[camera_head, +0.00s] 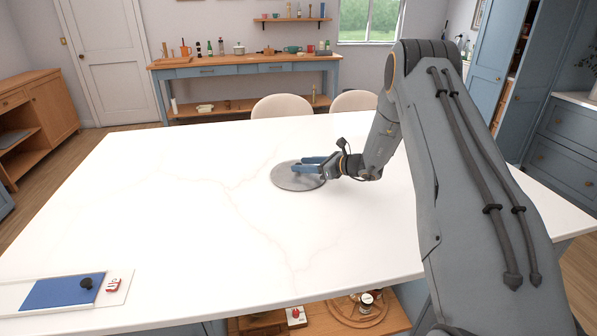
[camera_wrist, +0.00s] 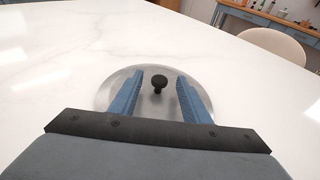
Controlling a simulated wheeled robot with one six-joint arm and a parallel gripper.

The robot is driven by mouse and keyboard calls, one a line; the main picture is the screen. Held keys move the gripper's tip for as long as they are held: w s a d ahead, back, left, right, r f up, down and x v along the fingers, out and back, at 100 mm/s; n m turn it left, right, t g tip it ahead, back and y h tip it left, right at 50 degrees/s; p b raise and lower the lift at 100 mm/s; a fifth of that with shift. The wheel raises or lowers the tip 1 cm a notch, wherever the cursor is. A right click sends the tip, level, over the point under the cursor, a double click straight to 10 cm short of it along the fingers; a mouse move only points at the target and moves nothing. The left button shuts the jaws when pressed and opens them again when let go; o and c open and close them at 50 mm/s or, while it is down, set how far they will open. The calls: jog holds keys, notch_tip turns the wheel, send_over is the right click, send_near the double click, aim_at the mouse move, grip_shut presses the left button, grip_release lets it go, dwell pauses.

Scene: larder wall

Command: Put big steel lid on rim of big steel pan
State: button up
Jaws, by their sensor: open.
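The big steel lid, a flat round grey disc (camera_head: 287,183), lies on the white table. In the wrist view the lid (camera_wrist: 112,97) shows a black knob (camera_wrist: 159,83) at its middle. My gripper (camera_head: 303,164) is low over the lid, reaching in from the right. Its two blue fingers are open, and in the wrist view my gripper (camera_wrist: 159,77) has one finger on each side of the knob, with gaps on both sides. I cannot make out the big steel pan in either view.
The white tabletop (camera_head: 170,200) is clear around the lid. A blue pad (camera_head: 62,291) with a black knob-like piece and a small red-and-white item (camera_head: 113,285) are at the front left. Two pale chairs (camera_head: 283,107) stand behind. A side table (camera_head: 245,66) at the back holds pots.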

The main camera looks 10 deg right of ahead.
jog(key=shift+p+x, duration=0.35)
jog(key=shift+x, duration=0.95)
jog(key=shift+c, duration=0.4)
grip_shut()
jog(key=shift+r, duration=0.1)
